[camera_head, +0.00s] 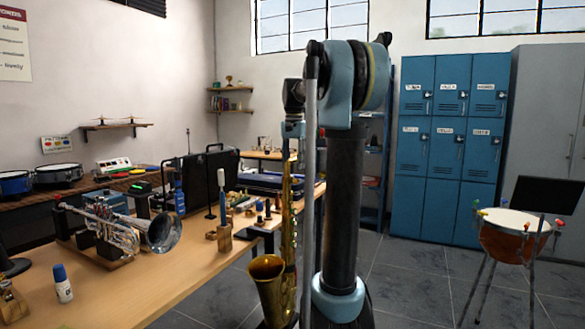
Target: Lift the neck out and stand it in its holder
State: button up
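A brass saxophone (289,225) stands upright in the middle, just left of my arm, with its flared bell (268,284) low in front. I cannot make out its neck as a separate piece. The end of my arm with my gripper (292,148) is small and partly hidden, above the top of the saxophone. I cannot tell whether its fingers are open or whether they hold anything. A wooden block (224,238) with an upright stick in it stands at the bench's right edge; I cannot tell whether it is the neck's holder.
The wooden bench (150,275) carries a silver trumpet (115,230) on a stand and a white bottle with a blue cap (62,283). Behind are an open black case (205,180) and drums (57,174). Blue lockers (445,150) and a drum on a stand (513,235) are right.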

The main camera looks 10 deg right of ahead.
grip_shut()
jog(key=shift+r, duration=0.1)
